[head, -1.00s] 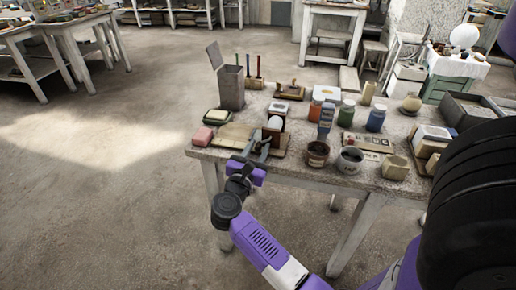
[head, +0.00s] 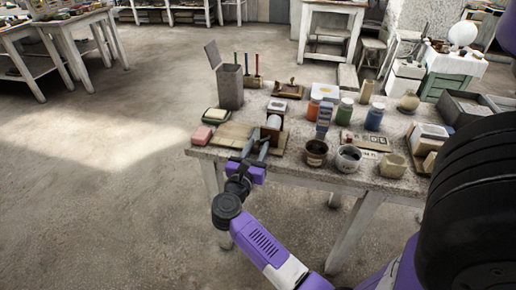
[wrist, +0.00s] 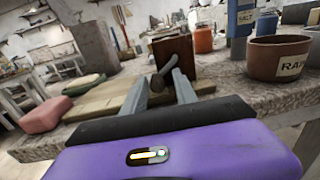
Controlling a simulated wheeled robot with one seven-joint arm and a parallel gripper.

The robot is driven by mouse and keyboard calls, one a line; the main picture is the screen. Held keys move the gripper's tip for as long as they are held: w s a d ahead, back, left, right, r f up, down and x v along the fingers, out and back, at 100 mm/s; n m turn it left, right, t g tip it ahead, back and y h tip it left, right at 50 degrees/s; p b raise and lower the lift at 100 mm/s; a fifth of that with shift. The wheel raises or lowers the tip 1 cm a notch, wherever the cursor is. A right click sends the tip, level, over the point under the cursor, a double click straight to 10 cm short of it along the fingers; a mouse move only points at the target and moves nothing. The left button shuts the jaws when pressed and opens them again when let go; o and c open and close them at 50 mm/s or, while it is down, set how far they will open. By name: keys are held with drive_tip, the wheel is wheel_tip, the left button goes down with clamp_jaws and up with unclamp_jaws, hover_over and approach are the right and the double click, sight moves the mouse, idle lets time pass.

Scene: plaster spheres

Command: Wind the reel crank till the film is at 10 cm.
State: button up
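The reel stand is a brown wooden upright holding a pale roll (head: 274,121) near the front left of the table in the head view. In the wrist view the upright (wrist: 174,58) stands straight ahead, with a dark crank (wrist: 157,82) on its near side. My gripper (wrist: 158,76) has its two grey fingers apart, one on each side of the crank; I cannot tell whether either touches it. In the head view my gripper (head: 257,140) reaches over the table's front edge to the reel. The film's length cannot be read.
A pink block (head: 202,135) and a green-and-cream block lie left of the reel. A grey box (head: 230,87) stands behind. The floor at left is clear.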

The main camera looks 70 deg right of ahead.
drive_tip(key=shift+f, duration=0.1)
drive_tip(key=shift+a, duration=0.35)
drive_tip(key=a, duration=0.7)
drive_tip(key=shift+b, duration=0.35)
drive_tip(key=shift+s+f, duration=0.1)
drive_tip(key=shift+f, duration=0.05)
